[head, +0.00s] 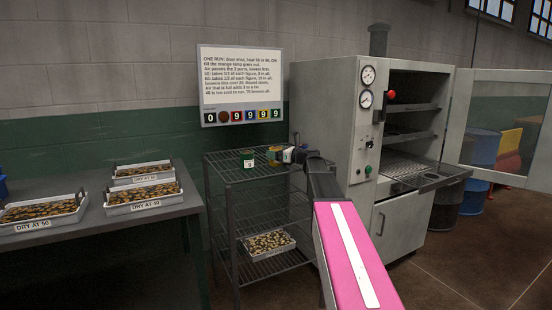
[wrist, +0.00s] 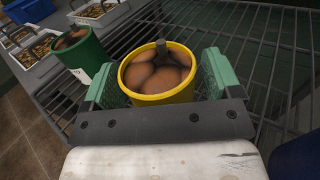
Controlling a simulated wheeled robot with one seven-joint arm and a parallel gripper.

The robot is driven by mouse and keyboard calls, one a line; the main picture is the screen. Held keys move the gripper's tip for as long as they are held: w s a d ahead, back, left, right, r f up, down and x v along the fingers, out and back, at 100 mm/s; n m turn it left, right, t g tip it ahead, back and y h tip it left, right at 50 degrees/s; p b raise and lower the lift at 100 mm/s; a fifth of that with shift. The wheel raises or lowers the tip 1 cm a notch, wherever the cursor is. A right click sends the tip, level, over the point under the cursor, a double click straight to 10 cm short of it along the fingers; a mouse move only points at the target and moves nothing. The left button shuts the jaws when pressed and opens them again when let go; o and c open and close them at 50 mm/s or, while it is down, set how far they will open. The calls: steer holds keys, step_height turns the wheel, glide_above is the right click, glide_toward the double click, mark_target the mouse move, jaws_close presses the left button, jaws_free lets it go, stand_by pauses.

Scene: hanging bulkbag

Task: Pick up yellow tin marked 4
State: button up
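The yellow tin (wrist: 160,97) stands between my gripper's two green fingers in the wrist view, its open top showing brown rounded pieces and a dark stub. My gripper (wrist: 162,80) is around it, the left finger close to its side and a narrow gap showing at the right finger, so it looks open. No number shows on the yellow side facing me. In the head view my gripper (head: 290,155) is at the rack's top shelf, and only a small yellowish part of the tin (head: 273,151) shows beside it.
A green tin (head: 247,159) with a white label stands left on the wire rack (head: 262,178); it shows close by in the wrist view (wrist: 83,55). A tray (head: 268,253) sits on a lower shelf. A table (head: 100,227) with several trays is left, an open oven (head: 345,130) right.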

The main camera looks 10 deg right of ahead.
steer(key=c, duration=0.8)
steer(key=shift+o, duration=0.2)
steer(key=shift+r, duration=0.1)
